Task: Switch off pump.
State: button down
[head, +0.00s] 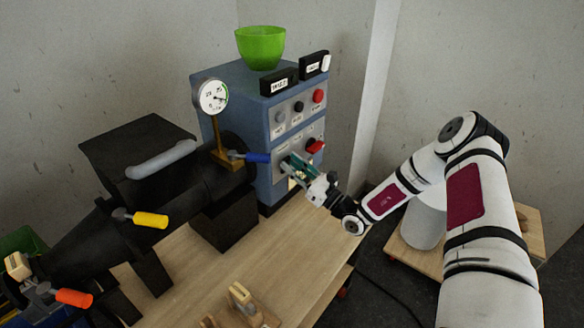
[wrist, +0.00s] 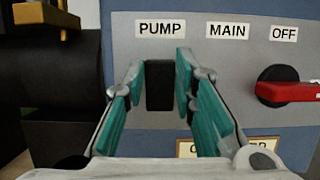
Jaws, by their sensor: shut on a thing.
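In the wrist view, a black upright pump switch (wrist: 159,86) sits on the grey panel below the PUMP label (wrist: 160,29). My gripper (wrist: 164,80) has a teal finger on each side of it and is shut on it. In the head view, my gripper (head: 293,168) reaches the lower panel of the blue cabinet (head: 233,104) from the right, and the fingers hide the switch there. From these views I cannot tell the switch's position.
A red-handled rotary switch (wrist: 285,91) sits right of my gripper, below the MAIN and OFF labels. Above are buttons, including a red one (head: 318,96). A green bowl (head: 260,46) stands on the cabinet. A blue-handled valve (head: 256,157) and gauge (head: 212,96) are close left.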

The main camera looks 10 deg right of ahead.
jog(key=c, duration=1.3)
grip_release()
jog(key=v, duration=1.2)
jog(key=shift+s, duration=0.1)
